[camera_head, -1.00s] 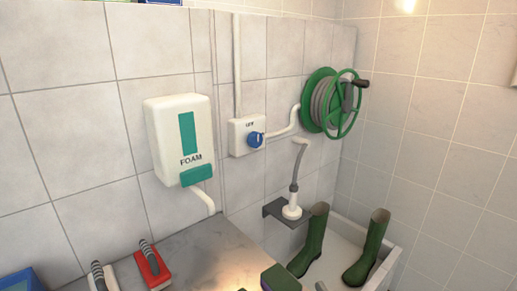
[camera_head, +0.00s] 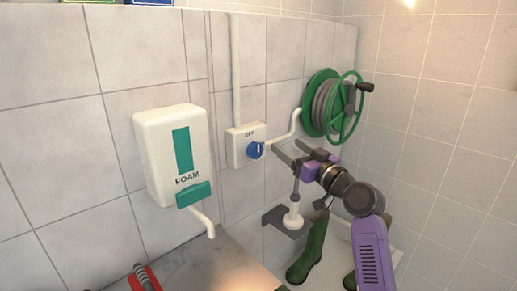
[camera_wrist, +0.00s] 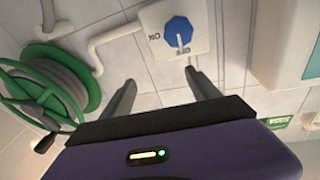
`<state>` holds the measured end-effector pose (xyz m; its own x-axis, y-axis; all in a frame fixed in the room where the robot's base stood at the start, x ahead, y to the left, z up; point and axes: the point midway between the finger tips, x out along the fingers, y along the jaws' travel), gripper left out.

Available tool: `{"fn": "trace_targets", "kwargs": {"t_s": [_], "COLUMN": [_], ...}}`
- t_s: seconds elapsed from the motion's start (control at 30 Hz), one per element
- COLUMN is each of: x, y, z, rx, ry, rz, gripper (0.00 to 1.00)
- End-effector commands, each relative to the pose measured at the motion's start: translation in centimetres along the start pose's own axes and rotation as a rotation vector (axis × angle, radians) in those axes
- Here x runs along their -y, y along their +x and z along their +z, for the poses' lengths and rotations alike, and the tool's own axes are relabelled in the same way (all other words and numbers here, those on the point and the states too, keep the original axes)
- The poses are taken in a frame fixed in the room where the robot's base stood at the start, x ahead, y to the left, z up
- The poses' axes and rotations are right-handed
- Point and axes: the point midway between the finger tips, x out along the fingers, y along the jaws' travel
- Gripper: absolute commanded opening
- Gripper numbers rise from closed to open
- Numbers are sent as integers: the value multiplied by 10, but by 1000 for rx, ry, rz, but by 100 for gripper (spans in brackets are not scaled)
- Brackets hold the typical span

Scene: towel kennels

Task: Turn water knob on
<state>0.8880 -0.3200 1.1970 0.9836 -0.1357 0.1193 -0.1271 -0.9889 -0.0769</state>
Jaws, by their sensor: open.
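The water knob (camera_head: 256,150) is a blue dial on a white wall box (camera_head: 239,145) marked OFF at its top. In the wrist view the blue knob (camera_wrist: 180,31) has a white pointer line, with OFF and ON lettering on the box (camera_wrist: 205,18). The pointer is directed towards the OFF lettering. My gripper (camera_head: 278,151) is open and empty, just right of the knob in the head view. In the wrist view its two fingers (camera_wrist: 158,92) point up towards the box, with the knob beyond their tips and not between them.
A green hose reel (camera_head: 328,105) hangs on the wall right of the box, close to my arm. A foam dispenser (camera_head: 172,160) is at left. A spray nozzle on its holder (camera_head: 291,218) and green boots (camera_head: 308,250) are below my gripper.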

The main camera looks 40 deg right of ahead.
Motion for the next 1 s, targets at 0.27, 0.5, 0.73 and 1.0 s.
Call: {"fn": "trace_targets", "kwargs": {"t_s": [0.27,0.5,0.73,1.0], "x": [35,40,45,48], "y": [3,27,61,78], "z": [39,41,46,50], "rx": [125,127,127,126], "ry": [-53,-68,-67,-67], "rz": [-168,-170,-169,-167], "gripper": [70,70,70,70]}}
